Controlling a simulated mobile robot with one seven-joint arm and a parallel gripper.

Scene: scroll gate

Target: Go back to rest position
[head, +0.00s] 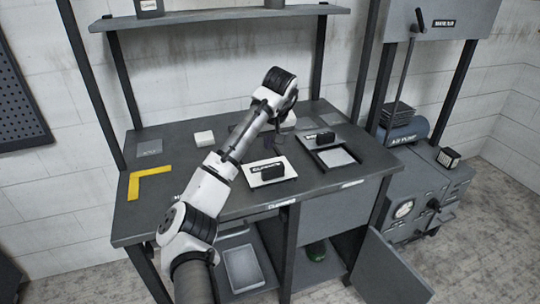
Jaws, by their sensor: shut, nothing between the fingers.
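My white and black arm reaches from the bottom left up over the grey workbench (240,205). Its end bends down at the black wrist joint, and my gripper (287,121) points down over the back middle of the bench. The gripper is small and partly hidden by my own wrist; it looks shut, with nothing seen in it.
A black-framed tray (318,157) lies on the right of the bench, a yellow angle (149,178) on the left, and a white block (204,138) at the back. A shelf (225,15) hangs above. A cabinet door (388,272) stands open below right. Machinery (425,190) stands at the right.

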